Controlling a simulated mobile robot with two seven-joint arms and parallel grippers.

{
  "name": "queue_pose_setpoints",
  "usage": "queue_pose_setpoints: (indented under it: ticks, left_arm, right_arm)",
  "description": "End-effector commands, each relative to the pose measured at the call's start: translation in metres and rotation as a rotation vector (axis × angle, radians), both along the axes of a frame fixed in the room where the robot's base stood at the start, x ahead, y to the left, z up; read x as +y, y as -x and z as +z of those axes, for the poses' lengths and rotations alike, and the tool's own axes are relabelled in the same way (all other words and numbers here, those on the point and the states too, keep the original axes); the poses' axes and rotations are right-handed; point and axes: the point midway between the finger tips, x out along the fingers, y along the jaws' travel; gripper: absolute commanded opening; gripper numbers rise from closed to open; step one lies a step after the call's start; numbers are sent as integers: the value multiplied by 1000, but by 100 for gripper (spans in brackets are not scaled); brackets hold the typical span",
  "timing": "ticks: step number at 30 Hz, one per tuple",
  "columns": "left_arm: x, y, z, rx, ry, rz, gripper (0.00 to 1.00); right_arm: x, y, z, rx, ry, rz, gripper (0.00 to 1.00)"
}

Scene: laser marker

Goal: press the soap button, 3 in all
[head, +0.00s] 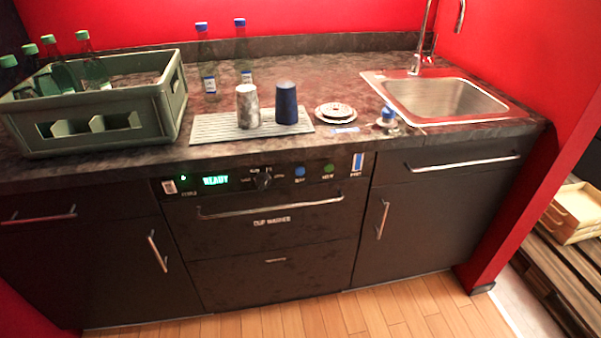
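A dark cup washer is built in under the counter. Its control panel has a lit green display (216,180) reading "READY", a dark round dial (263,181), a round blue button (299,171) and a round green button (328,169). The small labels under the buttons are too blurred to read, so I cannot tell which is the soap button. A blue and white strip (358,162) is at the panel's right end. Neither of my grippers is in view.
A green crate (160,112) with several bottles stands at the counter's left. A grey cup (247,106) and a dark blue cup (286,103) stand on a ribbed mat (212,127). Stacked saucers (335,111), a small blue-topped item (388,115) and a sink (440,98) are further right.

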Motion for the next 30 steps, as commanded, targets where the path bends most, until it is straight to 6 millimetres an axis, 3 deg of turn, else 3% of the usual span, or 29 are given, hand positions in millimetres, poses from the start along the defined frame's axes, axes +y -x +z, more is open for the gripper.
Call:
queue_pose_setpoints:
  ticks: [2,13,30]
  left_arm:
    - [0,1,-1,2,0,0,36]
    - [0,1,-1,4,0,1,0]
    - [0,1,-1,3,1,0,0]
  right_arm:
    - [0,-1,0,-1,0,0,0]
    - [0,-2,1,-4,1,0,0]
    - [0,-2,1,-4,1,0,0]
